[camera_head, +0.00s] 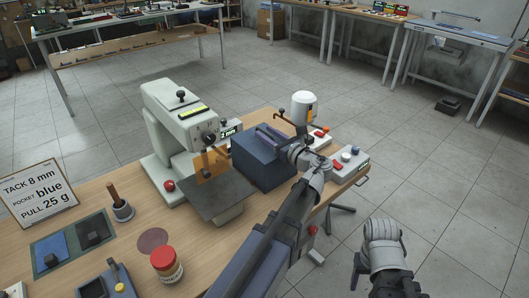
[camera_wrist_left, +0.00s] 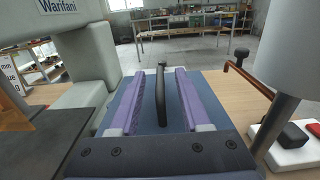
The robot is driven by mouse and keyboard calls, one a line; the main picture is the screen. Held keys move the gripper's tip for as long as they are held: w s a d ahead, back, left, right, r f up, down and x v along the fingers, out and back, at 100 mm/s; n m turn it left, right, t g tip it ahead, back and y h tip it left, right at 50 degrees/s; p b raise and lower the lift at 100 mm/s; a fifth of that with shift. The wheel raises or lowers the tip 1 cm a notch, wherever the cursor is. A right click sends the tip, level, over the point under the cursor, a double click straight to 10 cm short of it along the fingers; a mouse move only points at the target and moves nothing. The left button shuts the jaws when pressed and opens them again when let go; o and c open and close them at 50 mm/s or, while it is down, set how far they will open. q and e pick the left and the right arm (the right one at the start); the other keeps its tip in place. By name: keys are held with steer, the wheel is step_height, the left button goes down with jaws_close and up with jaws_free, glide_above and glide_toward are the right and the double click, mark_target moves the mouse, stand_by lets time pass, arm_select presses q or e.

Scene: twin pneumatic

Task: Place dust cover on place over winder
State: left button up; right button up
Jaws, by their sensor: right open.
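The dust cover, seemingly the dark blue box (camera_head: 262,167), stands on the workbench right of the machine. In the left wrist view its black handle (camera_wrist_left: 161,95) rises from its top. My left gripper (camera_head: 270,136) is over it; its two purple fingers lie either side of the handle, with a gap on each side, in the left wrist view (camera_wrist_left: 160,98). I cannot tell which thing is the winder; the copper-coloured lever (camera_wrist_left: 247,76) right of the box may belong to it. My right gripper (camera_head: 382,278) is at the bottom right, off the bench, partly cut off and empty.
A pale green machine (camera_head: 180,120) with a dark plate (camera_head: 215,195) stands left of the box. A white cylinder (camera_head: 303,106) and a button box (camera_head: 348,165) are to the right. A red-lidded jar (camera_head: 166,264), blue and dark pads and a sign are at the front left.

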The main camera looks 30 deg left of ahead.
arm_select(q)
jaws_close()
stand_by(1.3)
